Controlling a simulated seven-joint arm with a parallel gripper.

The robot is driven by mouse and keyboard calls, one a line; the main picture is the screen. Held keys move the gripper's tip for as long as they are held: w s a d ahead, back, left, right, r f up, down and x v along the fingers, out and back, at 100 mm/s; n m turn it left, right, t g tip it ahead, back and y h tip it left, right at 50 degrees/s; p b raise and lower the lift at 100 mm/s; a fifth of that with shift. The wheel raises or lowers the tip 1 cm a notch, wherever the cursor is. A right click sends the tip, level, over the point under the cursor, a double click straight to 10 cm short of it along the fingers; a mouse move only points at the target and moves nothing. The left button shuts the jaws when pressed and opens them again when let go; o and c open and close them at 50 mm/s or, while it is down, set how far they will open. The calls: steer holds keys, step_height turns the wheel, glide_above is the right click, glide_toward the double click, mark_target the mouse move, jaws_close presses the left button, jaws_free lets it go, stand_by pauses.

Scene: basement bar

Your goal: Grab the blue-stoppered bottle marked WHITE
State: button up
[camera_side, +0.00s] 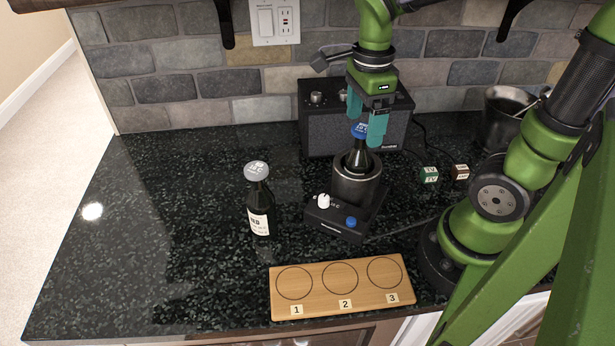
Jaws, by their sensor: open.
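A dark bottle with a blue stopper (360,131) stands upright in the round dark holder (357,188) of a small black device. White lettering shows on the stopper but is too small to read; the bottle's lower part is hidden inside the holder. My gripper (365,124) points down over this bottle, its teal fingers open on either side of the stopper. I cannot tell whether a finger touches it. A second dark bottle (260,200), with a pale grey stopper and a white label, stands upright on the counter to the left.
A wooden board (318,303) with three circles numbered 1, 2 and 3 lies in front, empty. The device has a white knob and a blue button. A black speaker (312,128) stands behind, with small green and brown cubes (428,175) and a metal bucket (497,120) at right. The left counter is clear.

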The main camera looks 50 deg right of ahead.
mark_target(360, 146)
steer(key=shift+s+a+f, duration=0.1)
steer(key=shift+a+f, duration=0.05)
steer(key=shift+f, duration=1.6)
steer(key=shift+a+f, duration=0.1)
steer(key=shift+f, duration=1.65)
jaws_close()
